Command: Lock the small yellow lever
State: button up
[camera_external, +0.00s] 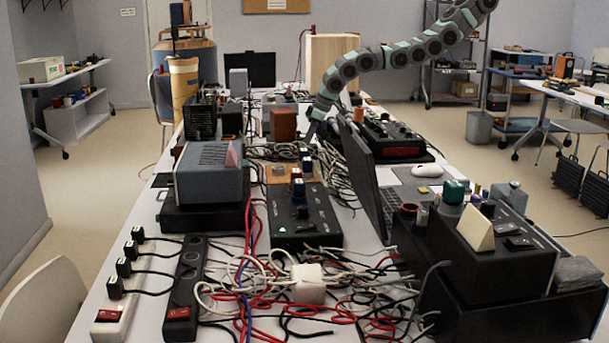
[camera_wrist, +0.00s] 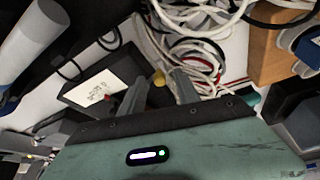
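A small yellow part (camera_wrist: 158,77), which looks like the lever, shows in the wrist view close to a dark box with a white label (camera_wrist: 97,90). Its exact position, locked or not, is too small to tell. My gripper (camera_wrist: 161,78) has its two grey fingers apart, with the yellow part seen between them and nothing visibly held. Whether a finger touches it I cannot tell. In the external view my gripper (camera_external: 313,132) points down over the middle of the table, left of the open laptop (camera_external: 367,170). I cannot make out the yellow lever there.
White cables (camera_wrist: 205,22) lie in loops beyond the fingers, and a wooden block (camera_wrist: 275,45) stands at right. In the external view, a black control box (camera_external: 305,225), a blue-grey box (camera_external: 210,172) and tangled cables (camera_external: 345,285) crowd the table, leaving little free room.

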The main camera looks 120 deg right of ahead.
grip_shut()
dwell(0.4)
